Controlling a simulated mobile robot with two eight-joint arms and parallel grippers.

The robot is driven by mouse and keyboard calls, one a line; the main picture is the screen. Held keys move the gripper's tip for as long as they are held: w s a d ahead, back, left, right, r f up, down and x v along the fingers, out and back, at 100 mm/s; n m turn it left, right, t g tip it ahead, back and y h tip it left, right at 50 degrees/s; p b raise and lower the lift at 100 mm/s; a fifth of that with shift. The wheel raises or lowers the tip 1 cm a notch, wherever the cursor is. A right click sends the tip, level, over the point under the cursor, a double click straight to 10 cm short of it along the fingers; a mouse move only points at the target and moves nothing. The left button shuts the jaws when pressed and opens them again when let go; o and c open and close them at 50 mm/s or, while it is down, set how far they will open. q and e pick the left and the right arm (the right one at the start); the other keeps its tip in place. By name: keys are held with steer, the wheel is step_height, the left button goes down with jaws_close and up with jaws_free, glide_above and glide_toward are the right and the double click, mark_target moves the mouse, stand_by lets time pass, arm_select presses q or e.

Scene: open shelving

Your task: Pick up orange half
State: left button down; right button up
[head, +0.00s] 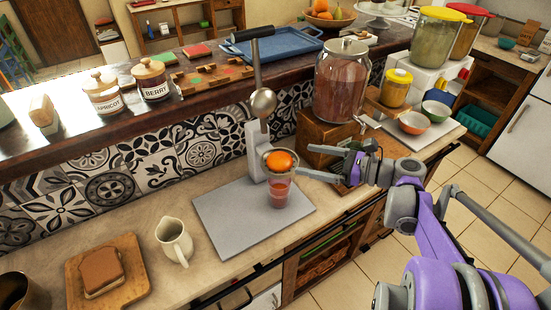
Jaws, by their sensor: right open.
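The orange half (279,159) sits on the round metal strainer of a lever juicer (257,150), beneath the metal press bowl. A glass (278,190) with reddish liquid stands directly under the strainer. My right gripper (313,164) is open, to the right of the orange half, with its fingers pointing left toward it. One finger's tip comes close to the strainer's right edge in the picture; I cannot tell whether it touches. Nothing shows between the fingers. My left gripper is not in view.
The juicer stands on a grey board (225,215). A white pitcher (174,241) and a cutting board (72,270) with bread are at left. A large drink jar (341,85) on a wooden stand is behind my right gripper. Bowls (414,123) are at right.

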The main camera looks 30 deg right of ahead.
mark_target(286, 158)
steer(key=x, duration=0.6)
steer(key=shift+w+a+f+p, duration=0.2)
steer(key=shift+a+f+p, duration=0.15)
steer(key=shift+f, duration=0.15)
